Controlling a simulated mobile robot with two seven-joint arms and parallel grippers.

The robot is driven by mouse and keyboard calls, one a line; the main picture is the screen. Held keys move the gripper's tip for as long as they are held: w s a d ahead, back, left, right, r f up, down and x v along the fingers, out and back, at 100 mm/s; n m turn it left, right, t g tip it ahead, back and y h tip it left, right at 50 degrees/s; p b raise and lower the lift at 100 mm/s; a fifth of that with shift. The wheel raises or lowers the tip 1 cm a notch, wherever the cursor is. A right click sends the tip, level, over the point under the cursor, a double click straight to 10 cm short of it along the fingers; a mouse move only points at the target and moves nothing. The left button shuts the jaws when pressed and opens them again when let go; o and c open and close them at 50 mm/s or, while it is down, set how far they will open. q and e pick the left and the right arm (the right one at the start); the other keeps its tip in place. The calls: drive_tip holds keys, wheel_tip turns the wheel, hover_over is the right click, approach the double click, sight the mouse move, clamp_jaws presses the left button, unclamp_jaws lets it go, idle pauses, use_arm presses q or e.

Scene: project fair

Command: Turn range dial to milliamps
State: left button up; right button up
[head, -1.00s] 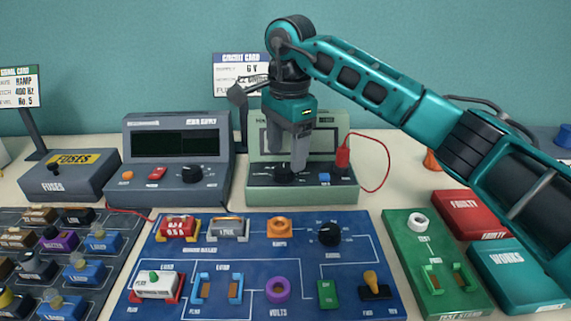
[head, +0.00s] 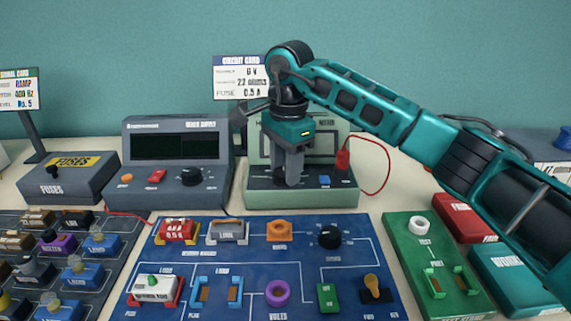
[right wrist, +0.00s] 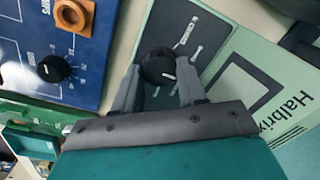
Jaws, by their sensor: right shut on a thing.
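The pale green meter (head: 255,196) stands at the back middle, its upper part largely hidden behind my right gripper. Its black range dial (right wrist: 158,66) shows in the right wrist view, with a white mark on top. My right gripper (head: 287,178) points down at the meter and is shut on the range dial, a finger on each side of it. The dial labels are too small to read, so I cannot tell which range the mark points at. My left gripper is not in view.
The grey power supply (head: 210,148) stands to the left. The blue circuit board (head: 205,263) lies in front, with a green test stand (head: 412,253) beside it.

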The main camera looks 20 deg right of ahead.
drive_tip(key=c, duration=0.3)
